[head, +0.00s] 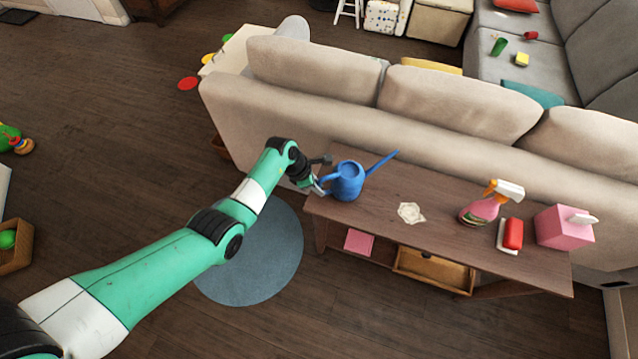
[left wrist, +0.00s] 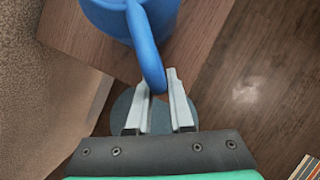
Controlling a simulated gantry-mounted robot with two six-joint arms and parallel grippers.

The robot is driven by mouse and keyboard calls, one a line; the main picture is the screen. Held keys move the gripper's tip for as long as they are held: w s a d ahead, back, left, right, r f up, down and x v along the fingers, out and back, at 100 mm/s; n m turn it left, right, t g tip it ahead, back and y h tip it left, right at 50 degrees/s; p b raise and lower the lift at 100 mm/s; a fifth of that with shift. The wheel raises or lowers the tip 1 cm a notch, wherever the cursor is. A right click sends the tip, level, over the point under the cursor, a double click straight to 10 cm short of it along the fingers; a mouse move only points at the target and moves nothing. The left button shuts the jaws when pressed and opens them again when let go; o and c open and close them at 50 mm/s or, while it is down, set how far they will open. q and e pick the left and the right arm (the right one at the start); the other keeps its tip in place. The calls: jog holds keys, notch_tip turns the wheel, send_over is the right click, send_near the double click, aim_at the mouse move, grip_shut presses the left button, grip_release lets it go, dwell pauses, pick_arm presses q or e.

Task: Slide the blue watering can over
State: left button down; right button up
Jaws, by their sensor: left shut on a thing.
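The blue watering can (head: 348,181) stands upright near the left end of the wooden console table (head: 440,215), its spout pointing to the upper right. My left gripper (head: 318,188) reaches it from the left, at its handle. In the left wrist view the watering can (left wrist: 130,15) is at the top, and its curved handle comes down between the fingertips of my left gripper (left wrist: 160,85). The gripper is shut on the handle. My right gripper is not in view.
A cream doily-like piece (head: 411,213) lies right of the can. Further right are a pink spray bottle (head: 480,210), a red item (head: 513,233) and a pink tissue box (head: 564,227). The beige sofa (head: 290,110) backs the table. The tabletop between doily and spray bottle is clear.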

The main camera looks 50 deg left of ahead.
pick_arm(q)
jog(key=c, duration=0.7)
grip_release()
jog(key=p+v, duration=0.7)
jog(key=v, duration=0.4)
jog(key=shift+a+r, duration=0.1)
jog(key=shift+r, duration=0.15)
